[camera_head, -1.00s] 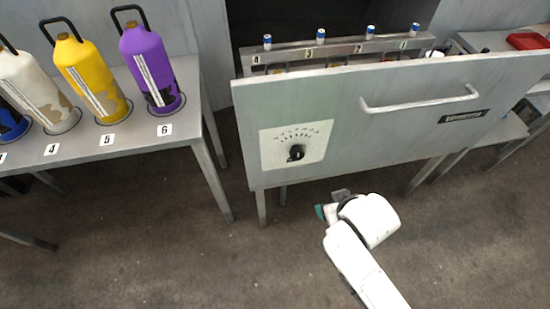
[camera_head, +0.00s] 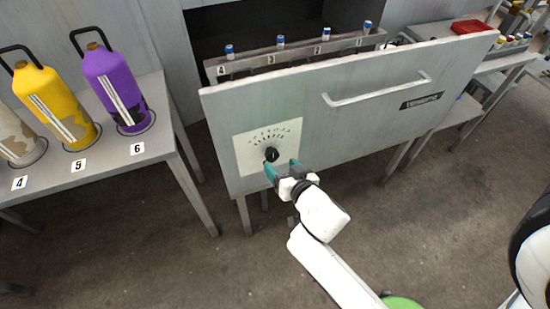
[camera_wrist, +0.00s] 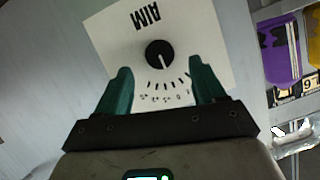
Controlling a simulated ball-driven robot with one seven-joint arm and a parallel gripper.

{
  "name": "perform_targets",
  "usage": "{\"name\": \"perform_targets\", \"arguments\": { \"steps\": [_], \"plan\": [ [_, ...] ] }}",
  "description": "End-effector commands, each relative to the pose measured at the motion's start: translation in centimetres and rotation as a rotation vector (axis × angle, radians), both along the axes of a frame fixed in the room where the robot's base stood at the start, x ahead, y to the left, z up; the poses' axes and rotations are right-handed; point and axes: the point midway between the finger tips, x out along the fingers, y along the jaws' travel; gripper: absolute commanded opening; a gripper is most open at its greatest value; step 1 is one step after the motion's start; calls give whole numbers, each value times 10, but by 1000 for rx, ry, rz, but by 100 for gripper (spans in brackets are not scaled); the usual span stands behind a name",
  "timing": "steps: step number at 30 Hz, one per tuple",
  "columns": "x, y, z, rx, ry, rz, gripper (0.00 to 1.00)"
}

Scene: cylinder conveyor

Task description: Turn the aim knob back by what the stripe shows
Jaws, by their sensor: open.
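The aim knob (camera_head: 271,155) is a black round knob on a white dial plate (camera_head: 262,138) with tick marks, on the grey front panel. In the wrist view the knob (camera_wrist: 160,54) shows a light pointer line towards the tick marks, and the plate (camera_wrist: 115,35) reads "AIM" upside down. My gripper (camera_head: 283,168) is open with teal fingers, just below and right of the knob. In the wrist view my gripper (camera_wrist: 162,88) has its fingers apart, with the knob beyond and between them, not gripped. I cannot make out which stripe is meant.
The grey panel (camera_head: 340,125) has a long handle (camera_head: 378,93). Behind it stands a rack (camera_head: 300,52) with several blue-capped vials. At left, a table (camera_head: 160,100) holds numbered cylinders, including a purple one (camera_head: 113,85) and a yellow one (camera_head: 50,100). The floor in front is open.

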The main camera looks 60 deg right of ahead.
Motion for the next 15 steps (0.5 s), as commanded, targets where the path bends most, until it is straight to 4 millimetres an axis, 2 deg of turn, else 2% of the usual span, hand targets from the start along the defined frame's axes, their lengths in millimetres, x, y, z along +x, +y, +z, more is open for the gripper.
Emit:
{"name": "perform_targets", "arguments": {
  "steps": [6, 15],
  "plan": [
    [29, -16, -12, -2, 0, 1, 69],
    [42, -23, -19, -1, 0, 0, 69]
  ]
}}
